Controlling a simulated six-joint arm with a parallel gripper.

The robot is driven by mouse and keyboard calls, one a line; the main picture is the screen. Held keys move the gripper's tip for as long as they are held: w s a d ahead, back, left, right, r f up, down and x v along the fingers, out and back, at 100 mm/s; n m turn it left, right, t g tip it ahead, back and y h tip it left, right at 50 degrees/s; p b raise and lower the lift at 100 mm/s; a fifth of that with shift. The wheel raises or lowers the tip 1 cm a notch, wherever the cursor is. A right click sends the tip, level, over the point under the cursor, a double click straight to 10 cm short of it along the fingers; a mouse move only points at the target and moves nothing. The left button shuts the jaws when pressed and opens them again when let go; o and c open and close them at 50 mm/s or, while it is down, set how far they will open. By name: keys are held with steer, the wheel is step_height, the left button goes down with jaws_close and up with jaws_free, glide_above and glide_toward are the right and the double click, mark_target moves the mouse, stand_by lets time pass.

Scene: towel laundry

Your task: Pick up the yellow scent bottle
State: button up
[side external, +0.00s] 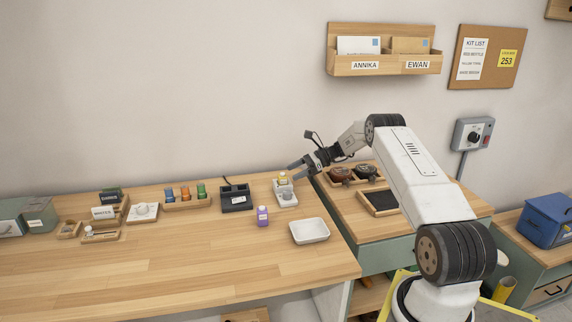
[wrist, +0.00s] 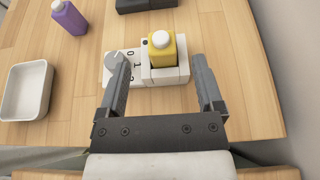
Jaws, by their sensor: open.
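The yellow scent bottle (wrist: 161,50) has a white round cap and stands in a white holder (wrist: 183,75) that also carries a dial. In the side external view the bottle (side external: 283,180) shows small at the back of the holder (side external: 287,198) near the right part of the long table. My gripper (wrist: 157,62) is open, one finger on each side of the bottle in the wrist view, and empty. The left finger overlaps the dial part of the holder in that view. In the side external view my gripper (side external: 294,168) is just above and to the right of the bottle.
A purple bottle (side external: 262,216) stands left of the holder and a white tray (side external: 310,231) lies in front. A black device (side external: 235,198) and a wooden rack of coloured bottles (side external: 188,204) are further left. The table's front is clear.

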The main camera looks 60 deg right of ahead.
mark_target(283, 175)
steer(key=shift+x, duration=2.55)
jaws_close()
